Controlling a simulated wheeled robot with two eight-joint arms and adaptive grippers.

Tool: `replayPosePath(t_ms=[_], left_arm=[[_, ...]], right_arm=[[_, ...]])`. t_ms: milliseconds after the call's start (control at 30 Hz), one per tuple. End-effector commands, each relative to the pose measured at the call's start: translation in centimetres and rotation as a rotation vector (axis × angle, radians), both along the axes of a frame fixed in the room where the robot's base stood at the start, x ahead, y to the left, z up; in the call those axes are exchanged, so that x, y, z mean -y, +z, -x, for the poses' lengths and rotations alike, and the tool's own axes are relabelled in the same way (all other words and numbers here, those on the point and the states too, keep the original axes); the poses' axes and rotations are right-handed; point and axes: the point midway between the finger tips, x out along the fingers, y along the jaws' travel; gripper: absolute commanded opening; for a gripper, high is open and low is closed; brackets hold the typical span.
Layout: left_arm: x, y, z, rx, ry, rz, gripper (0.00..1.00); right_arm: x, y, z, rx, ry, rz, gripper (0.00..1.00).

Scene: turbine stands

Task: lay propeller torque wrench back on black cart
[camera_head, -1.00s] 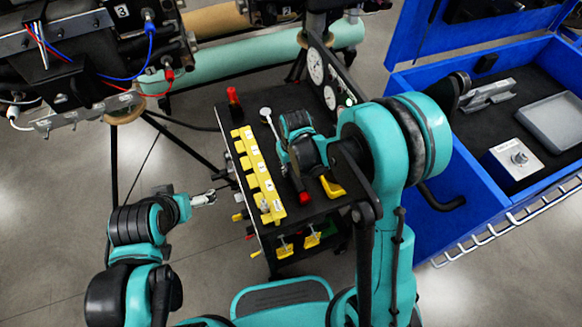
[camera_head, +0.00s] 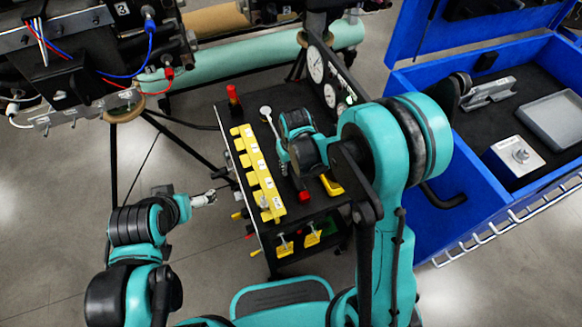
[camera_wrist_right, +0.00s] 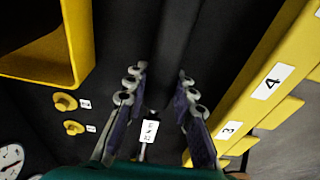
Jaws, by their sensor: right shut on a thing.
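The propeller torque wrench has a round silver head (camera_head: 266,112) and a thin shaft, and lies along the top of the black cart (camera_head: 222,112) in the head view. My right gripper (camera_head: 283,158) is over the cart, shut on the wrench, just right of the yellow rack. My wrist and fingers hide much of the wrench. In the right wrist view the gripper fingers (camera_wrist_right: 163,100) stand on either side of a dark strip low over the cart top; I cannot tell whether the wrench touches the surface. My left gripper (camera_head: 210,198) is empty left of the cart, its opening unclear.
A yellow numbered rack (camera_head: 257,172) runs along the cart's left side. A red-handled item (camera_head: 233,96), a yellow holder (camera_head: 331,186) and gauges (camera_head: 316,66) crowd the top. A blue case (camera_head: 425,215) stands right. Turbine stand legs (camera_head: 180,141) are behind left.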

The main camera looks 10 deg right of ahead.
Motion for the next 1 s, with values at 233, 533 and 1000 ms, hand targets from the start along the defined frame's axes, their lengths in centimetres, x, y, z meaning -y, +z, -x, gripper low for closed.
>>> replayPosePath(t_ms=[233,533,1000], left_arm=[[0.00,-0.43,0.00,0.000,0.000,0.000,0.99],[0.00,-0.36,0.00,0.000,0.000,0.000,0.99],[0.00,-0.22,0.00,0.000,0.000,0.000,0.99]], right_arm=[[-0.17,-0.87,0.57,-0.014,0.002,-0.003,0.27],[-0.13,-0.74,0.52,-0.012,0.002,-0.003,0.49],[-0.05,-0.54,0.42,-0.009,0.000,-0.001,0.56]])
